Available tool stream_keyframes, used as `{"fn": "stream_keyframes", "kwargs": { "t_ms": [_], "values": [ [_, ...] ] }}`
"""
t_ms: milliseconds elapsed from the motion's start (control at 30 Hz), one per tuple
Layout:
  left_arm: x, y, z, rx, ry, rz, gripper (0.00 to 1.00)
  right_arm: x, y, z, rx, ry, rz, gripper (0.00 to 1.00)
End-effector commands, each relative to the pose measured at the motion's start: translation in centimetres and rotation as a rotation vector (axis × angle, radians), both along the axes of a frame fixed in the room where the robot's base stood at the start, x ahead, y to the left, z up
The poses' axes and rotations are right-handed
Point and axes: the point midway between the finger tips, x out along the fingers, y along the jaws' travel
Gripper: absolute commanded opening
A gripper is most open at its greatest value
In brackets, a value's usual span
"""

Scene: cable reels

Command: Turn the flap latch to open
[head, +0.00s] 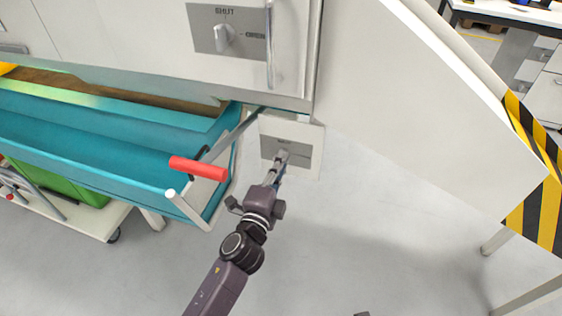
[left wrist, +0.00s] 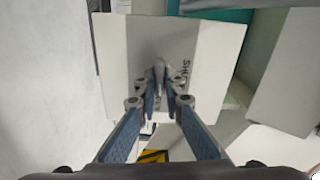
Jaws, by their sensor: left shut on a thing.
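The flap (head: 310,135) is a small white panel low on the cabinet, below its right corner. It carries a grey latch plate with faint lettering. The latch handle (left wrist: 159,67) is a small grey lever at the middle of the panel in the left wrist view, with "SHU" readable to its right. My left gripper (head: 280,160) comes up from below and is shut on the latch handle. Its two fingers (left wrist: 160,92) close on the handle from both sides and partly hide it and the lettering. I cannot tell exactly which mark the handle points to. My right gripper is not in view.
A second grey plate with a knob (head: 224,37) marked SHUT and OPEN is on the cabinet door above. A teal tray (head: 95,150) and a red-handled lever (head: 198,168) are close left of my arm. A striped yellow-black edge (head: 535,190) is at right. Floor below is clear.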

Motion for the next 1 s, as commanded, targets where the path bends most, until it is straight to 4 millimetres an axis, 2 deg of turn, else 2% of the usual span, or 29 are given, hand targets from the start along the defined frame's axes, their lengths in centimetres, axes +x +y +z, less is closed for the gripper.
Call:
{"fn": "stream_keyframes", "kwargs": {
  "t_ms": [300, 833, 867, 1000],
  "values": [
    [0.18, 0.03, 0.34, 0.107, -0.042, 0.002, 0.0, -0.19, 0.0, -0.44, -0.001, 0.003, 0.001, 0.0],
    [0.2, 0.05, 0.4, 0.129, -0.05, 0.002, 0.0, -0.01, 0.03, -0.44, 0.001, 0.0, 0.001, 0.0],
    [0.2, 0.05, 0.41, 0.129, -0.05, 0.002, 0.11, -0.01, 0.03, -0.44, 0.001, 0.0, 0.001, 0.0],
    [0.19, 0.05, 0.38, 0.128, -0.05, 0.002, 0.26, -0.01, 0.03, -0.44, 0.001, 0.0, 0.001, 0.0]
  ]
}}
